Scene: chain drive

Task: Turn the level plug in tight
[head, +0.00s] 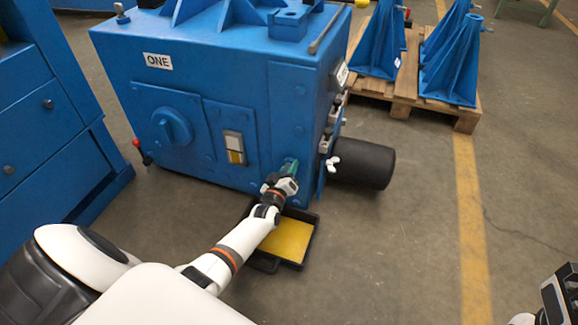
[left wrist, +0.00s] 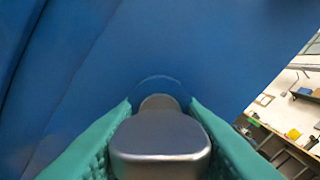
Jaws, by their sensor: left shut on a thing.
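The blue chain drive housing (head: 200,105), labelled "ONE", stands on the floor. My left gripper (head: 288,175) is at the low right part of its front face. In the left wrist view my left gripper (left wrist: 160,140) has its green finger pads shut on the level plug (left wrist: 160,142). The plug is grey metal with a blocky head, and its round neck meets a round blue boss on the wall. How deep the thread sits is hidden. In the head view my fingers cover the plug. Part of my right gripper (head: 560,295) shows at the lower right edge, its fingertips unclear.
A black tray with a yellow inside (head: 290,238) lies on the floor below my left gripper. A black cylinder (head: 363,163) juts from the housing's right side. A pallet (head: 400,95) with blue stands is behind. A blue cabinet (head: 45,120) is at left. The floor at right is clear.

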